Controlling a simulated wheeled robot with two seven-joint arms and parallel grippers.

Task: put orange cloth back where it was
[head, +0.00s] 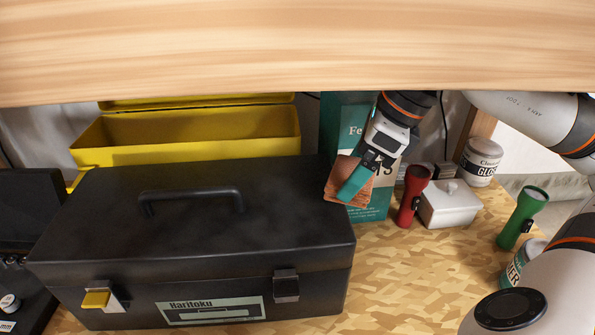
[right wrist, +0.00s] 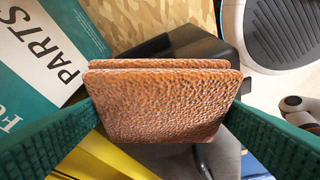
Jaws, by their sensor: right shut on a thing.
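The orange cloth (head: 341,172) is a folded orange-brown piece with a pebbled, leather-like surface. My right gripper (head: 352,184) is shut on it, holding it in front of the teal and white box at the right end of the black toolbox. In the right wrist view the cloth (right wrist: 165,105) shows two stacked layers between the green fingers of my right gripper (right wrist: 160,118). It looks held above the surface, though in the head view I cannot tell its exact gap from the toolbox lid. My left gripper is not in view.
A black toolbox (head: 200,255) fills the front left, with an open yellow toolbox (head: 200,140) behind it. The teal box (head: 372,214), a red flashlight (head: 411,196), a white lidded dish (head: 450,205) and a green flashlight (head: 522,217) stand rightward. A wooden shelf (head: 300,50) crosses above.

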